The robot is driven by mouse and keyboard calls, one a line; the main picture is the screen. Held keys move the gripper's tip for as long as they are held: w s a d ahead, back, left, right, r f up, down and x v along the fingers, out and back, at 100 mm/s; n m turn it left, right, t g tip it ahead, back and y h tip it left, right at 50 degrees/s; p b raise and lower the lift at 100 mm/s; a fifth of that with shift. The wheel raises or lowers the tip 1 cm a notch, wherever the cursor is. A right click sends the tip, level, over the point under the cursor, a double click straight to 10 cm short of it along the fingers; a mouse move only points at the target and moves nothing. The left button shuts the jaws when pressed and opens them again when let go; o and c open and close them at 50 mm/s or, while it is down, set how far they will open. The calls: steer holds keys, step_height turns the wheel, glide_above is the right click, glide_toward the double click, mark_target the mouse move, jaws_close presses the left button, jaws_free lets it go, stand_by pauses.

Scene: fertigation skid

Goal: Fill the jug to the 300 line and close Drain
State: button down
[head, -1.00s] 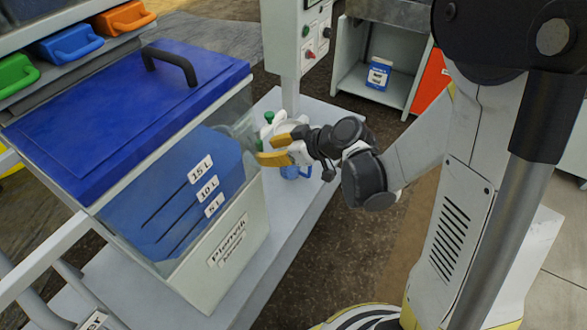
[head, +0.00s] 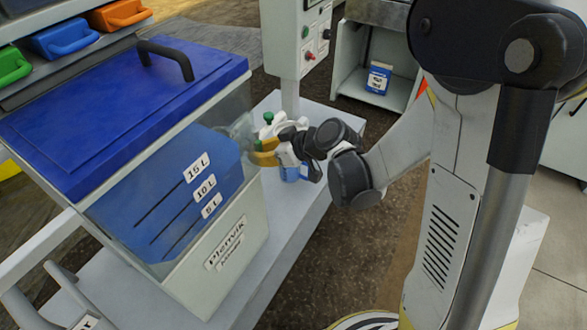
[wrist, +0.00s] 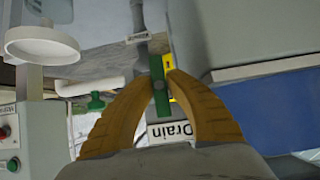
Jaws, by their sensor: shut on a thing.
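My gripper (wrist: 160,82) has its two yellow fingers shut on the green Drain handle (wrist: 164,108), just above the white "Drain" label (wrist: 171,132). In the head view, my gripper (head: 264,153) is at the right side of the tank, and the Drain handle is hidden there. A small blue vessel (head: 291,173), which seems to be the jug, stands on the shelf below my wrist, partly covered by it. Its 300 line and liquid level cannot be made out. The tank (head: 225,262) holds blue liquid and has 5, 10 and 15 L marks.
Another green handle (head: 268,117) is close behind my gripper; a green handle also shows left of the fingers in the wrist view (wrist: 96,102). A control box (head: 290,40) stands on a post behind. The shelf's front part (head: 262,272) is clear.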

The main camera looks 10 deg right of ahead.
stand_by(0.4)
steer(key=shift+s+a+n+h, duration=0.1)
steer(key=shift+n+h, duration=0.2)
steer(key=shift+n+t+h, duration=0.4)
steer(key=shift+n+t, duration=0.1)
steer(key=shift+t, duration=0.2)
steer(key=shift+n+t+h, duration=0.5)
steer(key=shift+n+t, duration=0.2)
steer(key=shift+n, duration=0.1)
stand_by(2.7)
